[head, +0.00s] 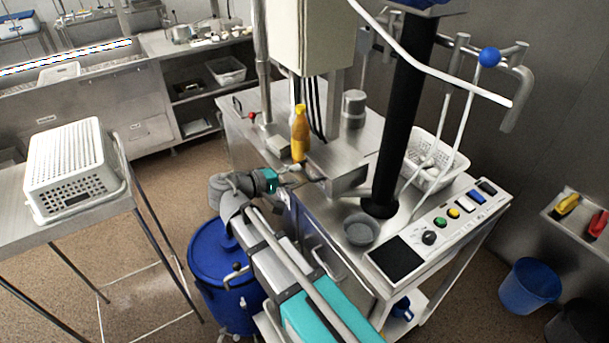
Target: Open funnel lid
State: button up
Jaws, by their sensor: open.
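My gripper (306,176) reaches in from my teal and grey arm, just left of the steel trough-like part (347,178) on the machine table. It is open, its thin fingers spread toward that part, and I see nothing between them. I cannot tell whether the fingers touch the steel. No lid stands out clearly as the funnel lid; the trough-like part may be the funnel, but its top is hard to read at this size.
A yellow bottle (300,135) stands just behind my gripper. A round grey bowl (361,230) and a button panel (432,236) are nearer. A black column rises right of the trough, before a white basket (434,160). A blue drum (222,262) stands below left.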

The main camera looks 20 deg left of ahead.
aim_at(305, 173)
jog(key=shift+x, duration=1.8)
grip_shut()
